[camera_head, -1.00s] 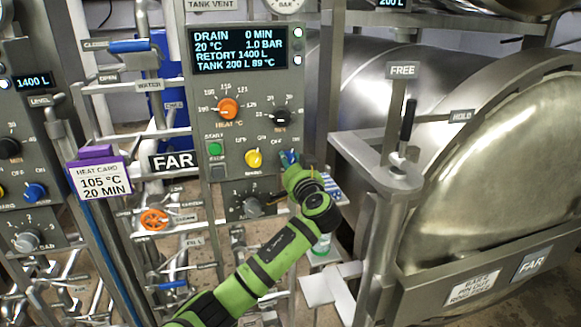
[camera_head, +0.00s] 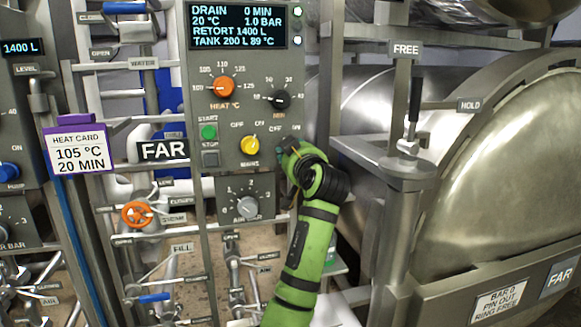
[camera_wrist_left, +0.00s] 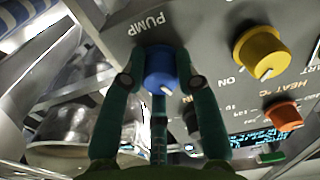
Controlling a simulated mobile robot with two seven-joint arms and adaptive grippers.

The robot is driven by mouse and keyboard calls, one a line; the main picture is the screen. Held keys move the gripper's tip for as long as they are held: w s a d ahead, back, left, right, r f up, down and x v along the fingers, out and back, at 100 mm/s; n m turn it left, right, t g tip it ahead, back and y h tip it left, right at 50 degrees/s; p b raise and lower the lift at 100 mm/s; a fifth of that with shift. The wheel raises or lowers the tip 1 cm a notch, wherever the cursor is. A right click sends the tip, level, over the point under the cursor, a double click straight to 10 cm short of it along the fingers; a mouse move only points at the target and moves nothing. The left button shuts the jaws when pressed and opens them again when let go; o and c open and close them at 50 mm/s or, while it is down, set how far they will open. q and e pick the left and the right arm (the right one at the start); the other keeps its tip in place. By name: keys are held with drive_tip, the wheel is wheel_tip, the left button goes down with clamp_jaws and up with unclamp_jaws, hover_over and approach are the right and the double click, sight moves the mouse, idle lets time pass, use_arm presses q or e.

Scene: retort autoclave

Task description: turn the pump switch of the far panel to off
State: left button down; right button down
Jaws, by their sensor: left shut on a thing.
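The far panel (camera_head: 202,95) stands at centre in the head view, with a display on top. Its pump switch is a blue knob (camera_wrist_left: 160,68) below the PUMP label in the left wrist view. A white mark shows on the knob's near side; I cannot tell its exact setting. My left gripper (camera_wrist_left: 162,82) is shut on the knob, one finger on each side. In the head view the left gripper (camera_head: 289,152) is at the panel's lower right and hides the knob. My right gripper is not in view.
A yellow knob (camera_head: 250,145) sits left of the gripper, with an orange heat knob (camera_head: 222,86) and a black MIN knob (camera_head: 280,98) above. A grey air knob (camera_head: 247,207) is below. A metal post with a black lever (camera_head: 415,98) stands to the right, before the retort door (camera_head: 490,180).

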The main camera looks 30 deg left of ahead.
use_arm(q)
drive_tip(key=shift+s+r+n+b, duration=0.1)
drive_tip(key=shift+r+n+b, duration=0.2)
drive_tip(key=shift+n+b, duration=0.6)
drive_tip(key=shift+r, duration=0.1)
drive_tip(key=c, duration=0.9)
unclamp_jaws()
drive_tip(key=shift+f, duration=0.25)
drive_tip(key=v, duration=1.2)
